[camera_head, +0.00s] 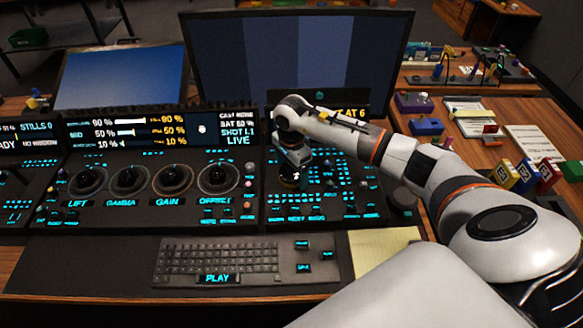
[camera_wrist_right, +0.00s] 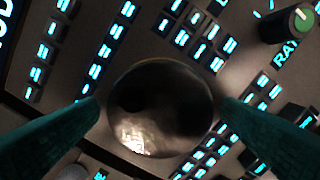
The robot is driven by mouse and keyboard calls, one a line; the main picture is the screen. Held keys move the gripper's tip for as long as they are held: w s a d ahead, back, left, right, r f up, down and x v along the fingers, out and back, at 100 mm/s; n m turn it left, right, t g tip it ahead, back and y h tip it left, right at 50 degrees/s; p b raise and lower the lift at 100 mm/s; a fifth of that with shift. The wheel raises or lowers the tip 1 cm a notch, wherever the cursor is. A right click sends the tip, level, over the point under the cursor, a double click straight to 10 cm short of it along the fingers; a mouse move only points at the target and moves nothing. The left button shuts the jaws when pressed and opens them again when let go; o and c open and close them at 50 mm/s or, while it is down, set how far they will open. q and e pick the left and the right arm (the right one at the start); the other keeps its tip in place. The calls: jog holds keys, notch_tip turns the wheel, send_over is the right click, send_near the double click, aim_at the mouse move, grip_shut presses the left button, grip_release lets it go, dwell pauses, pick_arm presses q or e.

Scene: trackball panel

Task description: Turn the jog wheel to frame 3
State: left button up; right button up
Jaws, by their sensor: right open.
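My right gripper (camera_head: 290,175) reaches down over the right-hand button panel (camera_head: 345,180) of the console. In the right wrist view my right gripper (camera_wrist_right: 160,104) is open, with one teal finger on each side of a dark, shiny round knob (camera_wrist_right: 165,75). Whether the fingers touch it I cannot tell. No frame mark shows on the knob. A small display (camera_head: 350,112) behind my arm reads "AT 6", partly hidden. My left gripper is out of view.
A keyboard (camera_head: 218,260) lies in front, and a large monitor (camera_head: 300,55) stands behind. In the right wrist view, glowing buttons (camera_wrist_right: 105,50) crowd around the knob, with a green-capped knob (camera_wrist_right: 297,20) at upper right.

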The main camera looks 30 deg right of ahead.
jog(key=c, duration=1)
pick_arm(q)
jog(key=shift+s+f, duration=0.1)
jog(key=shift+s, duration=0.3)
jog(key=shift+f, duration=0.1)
pick_arm(e)
jog(key=shift+m, duration=0.3)
jog(key=shift+m+b, duration=0.5)
jog(key=shift+m, duration=0.5)
jog(key=m, duration=0.2)
jog(key=shift+w+m+b, duration=0.1)
jog(key=shift+m+b, duration=0.25)
jog(key=shift+m, duration=0.05)
jog(key=m, duration=0.3)
jog(key=shift+b, duration=0.3)
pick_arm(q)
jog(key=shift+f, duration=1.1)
pick_arm(e)
jog(key=shift+m, duration=1.6)
